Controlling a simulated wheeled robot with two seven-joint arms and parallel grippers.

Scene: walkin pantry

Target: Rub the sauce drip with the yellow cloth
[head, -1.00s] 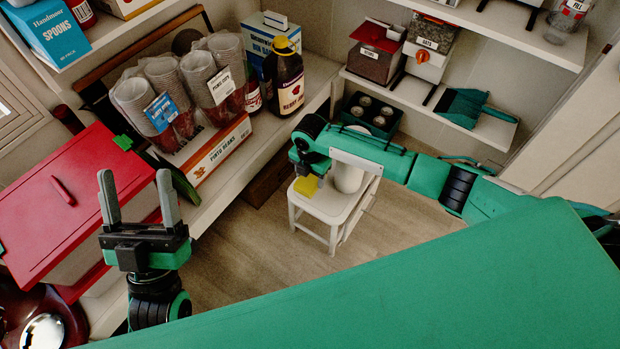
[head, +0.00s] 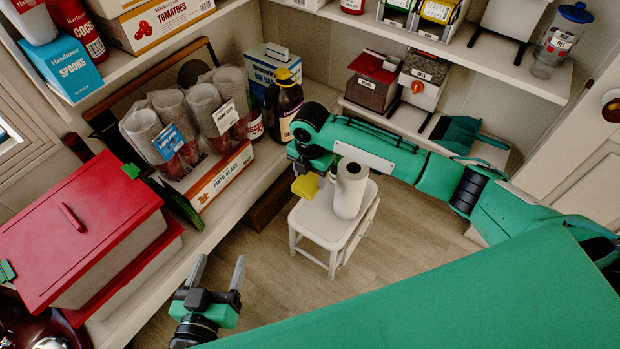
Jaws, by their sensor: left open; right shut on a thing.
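My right gripper (head: 309,176) is shut on the yellow cloth (head: 305,187), a small bright yellow block-like shape under its fingers. It is over the far-left edge of a white stool (head: 320,222) in the picture; I cannot tell whether the cloth touches anything. My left gripper (head: 219,268) is open and empty, low in the picture over the floor in front of the shelf. I cannot make out the sauce drip; it may be hidden or too small.
A white paper roll (head: 349,188) stands on the stool, close to my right arm. The left shelf holds a red-lidded bin (head: 90,230), a Pinto Beans box (head: 218,178), bagged cups (head: 205,110) and a dark sauce bottle (head: 284,105). Floor (head: 265,275) left of the stool is clear.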

